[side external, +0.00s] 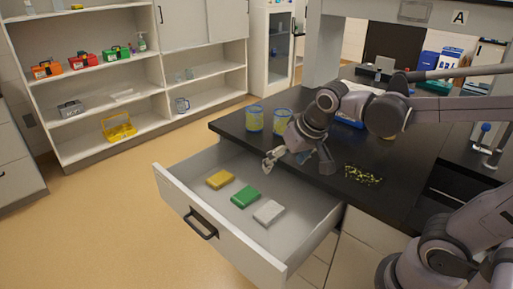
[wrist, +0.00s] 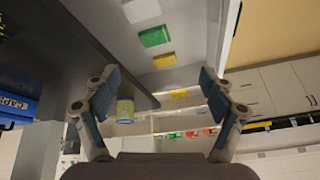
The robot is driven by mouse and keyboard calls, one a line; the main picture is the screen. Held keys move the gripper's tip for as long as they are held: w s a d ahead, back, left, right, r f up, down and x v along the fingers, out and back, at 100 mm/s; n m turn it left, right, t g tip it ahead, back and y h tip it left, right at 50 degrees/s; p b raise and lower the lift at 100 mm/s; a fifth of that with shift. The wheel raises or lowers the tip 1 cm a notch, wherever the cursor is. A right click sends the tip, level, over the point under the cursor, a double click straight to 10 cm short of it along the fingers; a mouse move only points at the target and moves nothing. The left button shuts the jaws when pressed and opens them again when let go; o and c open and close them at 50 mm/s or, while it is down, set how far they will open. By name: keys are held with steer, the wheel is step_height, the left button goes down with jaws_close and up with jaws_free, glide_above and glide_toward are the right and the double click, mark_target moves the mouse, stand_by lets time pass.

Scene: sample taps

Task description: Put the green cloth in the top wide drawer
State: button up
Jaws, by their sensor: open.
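The green cloth (side external: 245,197) is a folded block lying on the floor of the open wide drawer (side external: 172,197). It lies between a yellow folded cloth (side external: 220,179) and a pale grey one (side external: 268,212). My gripper (side external: 297,159) is open and empty, above the back of the drawer near the counter edge. In the wrist view the green cloth (wrist: 154,36) shows beyond the spread fingers, with the yellow cloth (wrist: 164,61) and the pale cloth (wrist: 141,10) on either side. Nothing is between the fingers.
Small yellow-green pieces (side external: 362,174) lie scattered there. A blue box (side external: 348,122) is partly hidden by my arm. The floor in front of the drawer is clear.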

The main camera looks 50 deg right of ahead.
steer(key=s+f+n+t, duration=0.1)
steer(key=s+f+n, duration=0.1)
steer(key=s, duration=0.4)
steer(key=shift+a+n+t+y, duration=0.4)
steer(key=shift+n, duration=0.5)
